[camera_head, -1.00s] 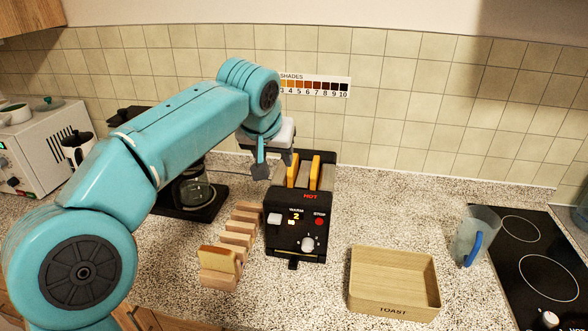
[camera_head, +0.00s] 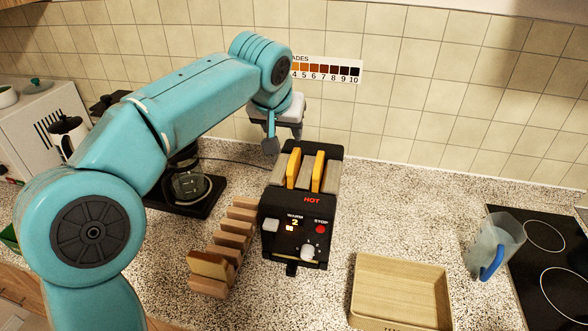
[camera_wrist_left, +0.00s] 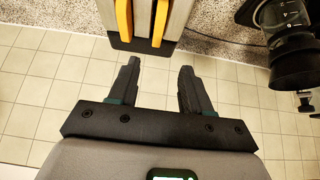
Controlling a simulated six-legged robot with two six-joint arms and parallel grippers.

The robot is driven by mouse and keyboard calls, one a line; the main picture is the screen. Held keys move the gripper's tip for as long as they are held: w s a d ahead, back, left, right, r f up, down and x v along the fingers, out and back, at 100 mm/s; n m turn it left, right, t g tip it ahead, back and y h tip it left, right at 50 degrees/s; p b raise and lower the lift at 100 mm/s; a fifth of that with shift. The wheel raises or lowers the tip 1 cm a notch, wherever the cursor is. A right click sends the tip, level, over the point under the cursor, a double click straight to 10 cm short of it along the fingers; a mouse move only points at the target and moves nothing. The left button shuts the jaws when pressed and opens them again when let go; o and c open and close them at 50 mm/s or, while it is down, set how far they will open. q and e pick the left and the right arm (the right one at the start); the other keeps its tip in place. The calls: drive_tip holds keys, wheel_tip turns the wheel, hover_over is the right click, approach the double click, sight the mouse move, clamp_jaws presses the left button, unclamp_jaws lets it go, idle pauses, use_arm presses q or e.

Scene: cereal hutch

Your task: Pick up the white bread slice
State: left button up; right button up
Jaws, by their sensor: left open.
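Two bread slices with golden-orange edges stand in the slots of the black toaster (camera_head: 315,256), a left slice (camera_head: 293,168) and a right slice (camera_head: 318,172). Their tops also show in the left wrist view (camera_wrist_left: 124,18). Another slice (camera_head: 208,265), with a tan crust, stands in the front of a wooden rack (camera_head: 236,228) left of the toaster. I cannot tell from colour which slice is the white bread. My left gripper (camera_head: 284,141) is open and empty, behind and above the toaster's back end; its spread fingers also show in the wrist view (camera_wrist_left: 158,70). My right gripper is out of view.
A coffee maker (camera_head: 187,190) stands left of the toaster, behind the rack. A wooden tray (camera_head: 400,285) is at front right. A clear jug with a blue handle (camera_head: 496,243) stands by the black hob (camera_head: 545,262). The tiled wall is close behind the gripper.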

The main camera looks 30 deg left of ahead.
use_arm(q)
drive_tip(key=p, duration=0.1)
approach(293, 156)
drive_tip(key=x, duration=0.5)
drive_tip(key=shift+w+a+r, duration=0.1)
drive_tip(key=shift+w+r, duration=0.05)
drive_tip(key=shift+w+a+f, duration=0.1)
drive_tip(key=shift+w+f, duration=0.05)
drive_tip(key=shift+f, duration=0.1)
drive_tip(key=x, duration=0.1)
drive_tip(key=p+x, duration=0.1)
drive_tip(key=x, duration=0.1)
drive_tip(key=p+x, duration=0.1)
drive_tip(key=shift+w+d+f, duration=0.1)
drive_tip(key=shift+d+f, duration=0.15)
drive_tip(key=shift+w+a+f, duration=0.1)
drive_tip(key=shift+a+f, duration=0.05)
drive_tip(key=shift+f, duration=0.1)
drive_tip(key=shift+f, duration=0.1)
clamp_jaws()
